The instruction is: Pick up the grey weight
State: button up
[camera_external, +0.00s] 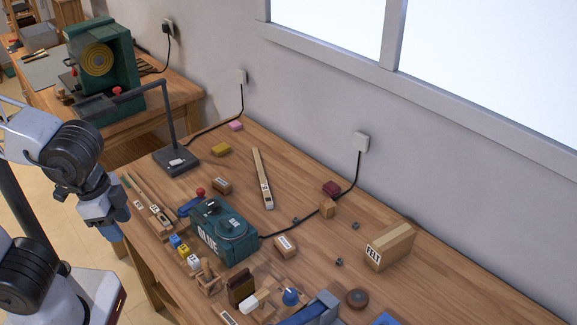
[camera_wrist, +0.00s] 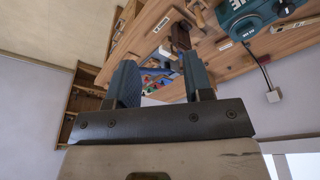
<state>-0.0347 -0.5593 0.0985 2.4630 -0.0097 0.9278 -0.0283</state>
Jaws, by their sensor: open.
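Several small dark grey pieces lie on the workbench in the external view: one near the cable (camera_external: 296,219), one right of the small wooden block (camera_external: 355,225), and one lower down (camera_external: 339,262). They are too small to tell which is the grey weight. My gripper (camera_external: 110,231) hangs at the left, off the bench's left edge and well away from these pieces. In the wrist view my gripper (camera_wrist: 162,75) has its two blue-grey fingers apart with nothing held between them. I cannot make out a grey weight in the wrist view.
The teal GLUE machine (camera_external: 224,232) stands between my gripper and the grey pieces. A black lamp (camera_external: 176,160), a FELT box (camera_external: 390,246), a wooden stick (camera_external: 262,178) and several small blocks are on the bench (camera_external: 460,293). Bare wood surrounds the grey pieces.

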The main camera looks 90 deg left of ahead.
jog(key=w+a+f+n, duration=0.1)
jog(key=w+a+n, duration=0.35)
jog(key=w, duration=0.75)
jog(key=n+g, duration=0.2)
jog(key=n, duration=0.4)
send_over(297, 218)
notch_tip(297, 218, down, 23)
jog(key=shift+d+r, duration=0.1)
jog(key=shift+r, duration=0.1)
jog(key=shift+a+f, duration=0.2)
jog(key=shift+f, duration=0.15)
jog(key=shift+f, duration=1.15)
jog(key=shift+f, duration=0.15)
